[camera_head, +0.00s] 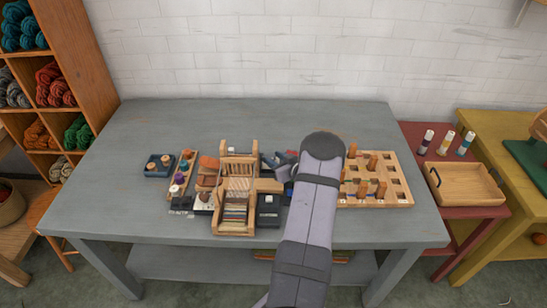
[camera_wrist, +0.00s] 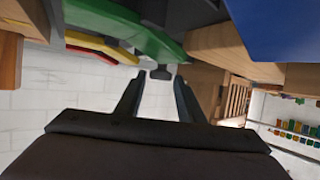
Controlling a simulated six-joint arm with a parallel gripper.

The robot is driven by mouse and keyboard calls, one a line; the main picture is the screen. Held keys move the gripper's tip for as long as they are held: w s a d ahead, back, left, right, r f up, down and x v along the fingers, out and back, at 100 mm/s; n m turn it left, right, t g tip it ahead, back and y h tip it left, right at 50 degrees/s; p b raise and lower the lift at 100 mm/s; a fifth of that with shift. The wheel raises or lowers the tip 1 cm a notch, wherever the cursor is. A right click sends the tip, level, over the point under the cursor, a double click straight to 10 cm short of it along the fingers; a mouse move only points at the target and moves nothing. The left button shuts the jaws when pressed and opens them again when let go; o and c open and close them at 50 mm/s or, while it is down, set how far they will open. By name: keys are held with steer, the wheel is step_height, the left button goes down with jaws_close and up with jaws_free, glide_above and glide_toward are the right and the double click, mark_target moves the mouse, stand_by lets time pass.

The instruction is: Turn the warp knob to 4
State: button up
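A small wooden loom (camera_head: 237,190) with striped cloth stands in the middle of the grey table. A pale panel with a dark knob-like top (camera_head: 204,199) sits at its left, and a dark box (camera_head: 268,210) at its right. I cannot tell which part is the warp knob, nor read any number. My gripper (camera_head: 280,160) is just right of the loom's back, partly hidden by my arm. In the wrist view my gripper (camera_wrist: 158,88) has its two fingers apart, with nothing clearly held. A small dark stub (camera_wrist: 160,73) shows beyond the fingertips, below a green bar (camera_wrist: 130,28).
A wooden peg board (camera_head: 400,175) lies at the right of my arm. A dark blue tray (camera_head: 159,165) and a narrow wooden tray (camera_head: 182,175) are left of the loom. The table's back is clear. A red side table (camera_head: 415,135) holds spools and a wooden tray (camera_head: 465,185).

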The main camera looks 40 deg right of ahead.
steer(key=shift+w+f, duration=0.15)
steer(key=shift+w, duration=0.2)
steer(key=c, duration=0.8)
steer(key=shift+o, duration=0.3)
steer(key=shift+w+a+m+g+h+b, duration=0.15)
steer(key=shift+m+g+h+b, duration=0.15)
steer(key=shift+m+h+b, duration=0.45)
steer(key=shift+m+g+h+b, duration=0.3)
steer(key=shift+m+h, duration=0.45)
steer(key=shift+h, duration=0.2)
